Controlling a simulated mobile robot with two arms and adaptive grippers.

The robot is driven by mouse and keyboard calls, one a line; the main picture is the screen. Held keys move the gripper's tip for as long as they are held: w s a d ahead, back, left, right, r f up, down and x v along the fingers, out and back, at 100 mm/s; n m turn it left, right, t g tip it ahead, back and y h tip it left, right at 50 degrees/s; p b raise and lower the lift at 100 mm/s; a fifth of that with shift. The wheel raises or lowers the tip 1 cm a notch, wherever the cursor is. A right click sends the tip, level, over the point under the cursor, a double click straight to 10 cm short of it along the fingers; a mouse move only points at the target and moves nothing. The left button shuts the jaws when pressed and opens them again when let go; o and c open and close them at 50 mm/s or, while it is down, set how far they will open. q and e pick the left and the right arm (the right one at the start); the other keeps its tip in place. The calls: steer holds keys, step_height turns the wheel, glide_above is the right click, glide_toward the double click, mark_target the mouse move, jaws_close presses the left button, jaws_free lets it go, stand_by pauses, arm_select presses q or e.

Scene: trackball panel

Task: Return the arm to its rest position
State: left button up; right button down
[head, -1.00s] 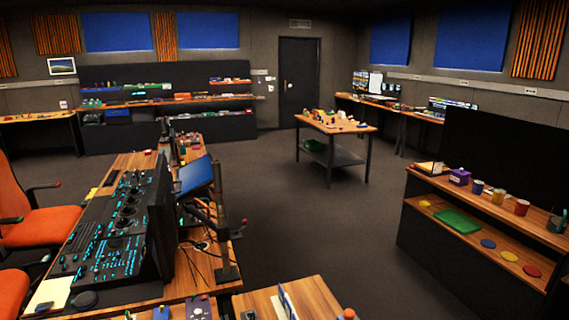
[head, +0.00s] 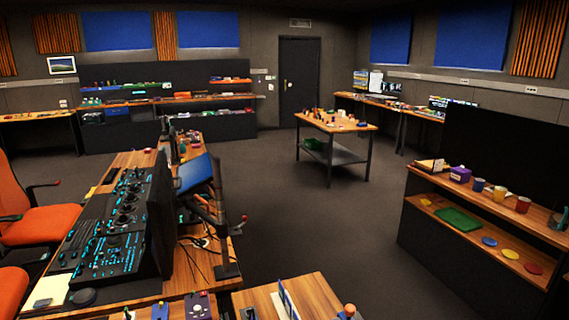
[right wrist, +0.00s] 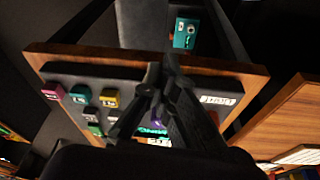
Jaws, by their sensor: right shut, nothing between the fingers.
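My right gripper (right wrist: 152,92) shows in the right wrist view, its dark fingers shut and empty. It is in front of a dark panel (right wrist: 120,73) on a wooden board. The panel carries several coloured blocks on its left, among them a pink one (right wrist: 53,91), a teal one (right wrist: 79,94) and a yellow one (right wrist: 110,98). A small purple thing (right wrist: 158,123), perhaps the trackball, is partly hidden behind the fingers. Whether the fingers touch the panel I cannot tell. Neither arm nor gripper shows in the head view.
A teal box (right wrist: 186,33) lies beyond the panel. In the head view a control console (head: 115,225) stands at the left, a wooden desk (head: 315,290) at the bottom, a small table (head: 345,127) in the middle and a shelf unit (head: 480,238) at the right. The floor between is clear.

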steer(key=s+f+g+b, duration=0.1)
steer(key=s+f, duration=0.2)
steer(key=f, duration=0.8)
steer(key=s+f+b, duration=0.2)
steer(key=s+f, duration=0.2)
steer(key=f, duration=0.8)
steer(key=s+d+f+g+b, duration=0.1)
steer(key=s+d+f+b, duration=0.1)
steer(key=s+f, duration=1)
steer(key=shift+s+d, duration=0.5)
steer(key=shift+d, duration=0.15)
